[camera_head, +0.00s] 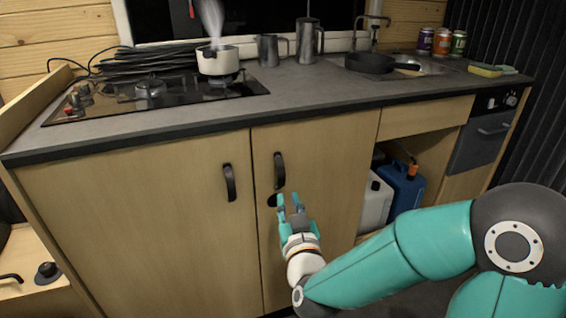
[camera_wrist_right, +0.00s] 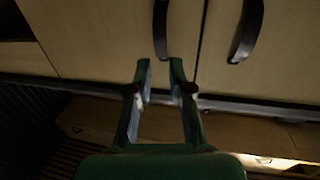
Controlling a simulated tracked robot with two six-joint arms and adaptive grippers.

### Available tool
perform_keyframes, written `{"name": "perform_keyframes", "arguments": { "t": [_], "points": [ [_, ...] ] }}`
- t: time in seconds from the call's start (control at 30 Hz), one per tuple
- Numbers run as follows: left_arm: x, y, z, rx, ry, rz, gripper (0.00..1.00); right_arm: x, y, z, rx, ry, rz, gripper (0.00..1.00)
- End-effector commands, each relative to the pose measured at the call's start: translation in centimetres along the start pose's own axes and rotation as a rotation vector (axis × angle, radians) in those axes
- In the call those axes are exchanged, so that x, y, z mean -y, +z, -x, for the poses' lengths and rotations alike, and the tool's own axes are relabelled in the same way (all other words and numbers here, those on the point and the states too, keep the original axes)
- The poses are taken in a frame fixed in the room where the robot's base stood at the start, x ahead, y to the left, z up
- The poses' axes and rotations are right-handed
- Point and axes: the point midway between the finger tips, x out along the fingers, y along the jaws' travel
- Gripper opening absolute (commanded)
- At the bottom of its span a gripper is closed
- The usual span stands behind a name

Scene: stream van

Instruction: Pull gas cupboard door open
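Two pale wooden cupboard doors stand side by side under the worktop, the left door (camera_head: 140,225) and the right door (camera_head: 325,165). Both look shut. The pictures do not label which is the gas cupboard. Each has a black vertical handle near the seam: the left handle (camera_head: 230,182) and the right handle (camera_head: 279,171). My right gripper (camera_head: 289,199) is open and empty, just below the right handle in the head view. The left handle (camera_wrist_right: 247,30) shows there too. My left gripper is out of view.
The worktop (camera_head: 310,95) overhangs the doors. A steaming pot (camera_head: 218,62) stands on the hob (camera_head: 150,95). An open bay right of the doors holds a white container (camera_head: 376,205) and a blue container (camera_head: 404,187). A black pan (camera_head: 370,63) stands back right.

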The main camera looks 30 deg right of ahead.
Motion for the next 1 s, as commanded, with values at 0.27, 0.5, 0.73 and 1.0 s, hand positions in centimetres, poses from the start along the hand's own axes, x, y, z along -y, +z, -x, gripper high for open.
{"name": "perform_keyframes", "arguments": {
  "t": [0.27,0.5,0.73,1.0],
  "points": [
    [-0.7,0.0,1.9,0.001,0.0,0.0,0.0,-0.1,0.2,-4.9,-0.001,0.003,-0.003,0.2],
    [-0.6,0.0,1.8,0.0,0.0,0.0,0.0,-0.1,0.1,-8.8,-0.001,0.002,-0.002,0.2],
    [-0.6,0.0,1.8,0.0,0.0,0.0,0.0,-0.1,0.1,-10.2,0.0,0.001,-0.002,0.2],
    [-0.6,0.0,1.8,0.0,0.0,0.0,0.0,-0.1,0.1,-10.3,0.0,0.001,-0.002,0.18]
  ]
}}
